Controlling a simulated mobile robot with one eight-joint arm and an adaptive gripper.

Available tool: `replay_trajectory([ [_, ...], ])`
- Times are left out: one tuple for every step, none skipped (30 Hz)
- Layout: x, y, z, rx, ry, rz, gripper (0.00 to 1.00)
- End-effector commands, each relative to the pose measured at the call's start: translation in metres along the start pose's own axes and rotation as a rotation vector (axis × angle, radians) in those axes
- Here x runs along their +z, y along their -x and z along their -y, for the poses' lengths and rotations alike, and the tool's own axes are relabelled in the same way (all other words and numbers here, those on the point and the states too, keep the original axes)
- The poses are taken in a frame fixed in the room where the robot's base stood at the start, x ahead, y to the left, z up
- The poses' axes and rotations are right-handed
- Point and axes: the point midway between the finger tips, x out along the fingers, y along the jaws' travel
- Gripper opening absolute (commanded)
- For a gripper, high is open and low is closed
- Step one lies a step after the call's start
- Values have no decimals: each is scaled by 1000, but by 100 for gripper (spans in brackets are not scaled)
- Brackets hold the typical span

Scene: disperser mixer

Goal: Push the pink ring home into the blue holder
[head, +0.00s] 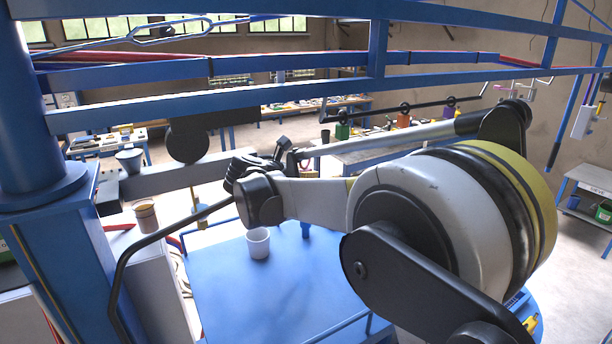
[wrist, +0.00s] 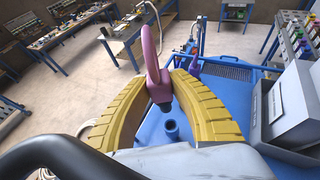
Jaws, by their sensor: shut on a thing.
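The pink ring (wrist: 152,55) stands upright in the wrist view, held between the yellow fingertips of my gripper (wrist: 160,84). A short dark piece shows below the ring, between the fingers. The blue holder (wrist: 171,131) is a short round socket with a dark open top on the blue table. It shows just below the dark piece, with a small gap in the picture; I cannot tell the true height between them. A short blue post on the table in the head view (head: 305,229) looks like the same holder. My fingers and the ring cannot be made out in the head view.
The blue table (head: 225,290) carries a white cup (head: 258,243). A grey box (wrist: 288,105) stands at the right in the wrist view. A purple piece (wrist: 195,66) stands behind the holder. Blue rails (head: 300,105) cross the upper head view.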

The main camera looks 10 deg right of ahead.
Motion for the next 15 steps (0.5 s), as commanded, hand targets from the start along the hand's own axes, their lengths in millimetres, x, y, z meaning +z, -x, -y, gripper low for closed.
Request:
replay_trajectory([
  [-1, 0, 0, 0, 0, 0, 0],
  [-1, 0, 0, 0, 0, 0, 0],
  [-1, -1, 0, 0, 0, 0, 0],
  [-3, -2, 0, 0, 0, 0, 0],
  [-5, -2, 0, 0, 0, 0, 0],
  [-8, -3, 0, 0, 0, 0, 0],
  [-10, -4, 0, 0, 0, 0, 0],
  [-12, -5, 0, -1, 0, 0, 0],
  [-16, -7, 0, -1, 0, 0, 0],
  [-19, -8, 0, -1, 0, 0, 0],
  [-22, -9, 0, -1, 0, 0, 0],
  [-26, -11, 0, -1, 0, 0, 0],
  [-29, -12, 0, -1, 0, 0, 0],
  [-32, -13, 0, -1, 0, 0, 0],
  [-36, -15, 0, -1, 0, 0, 0],
])
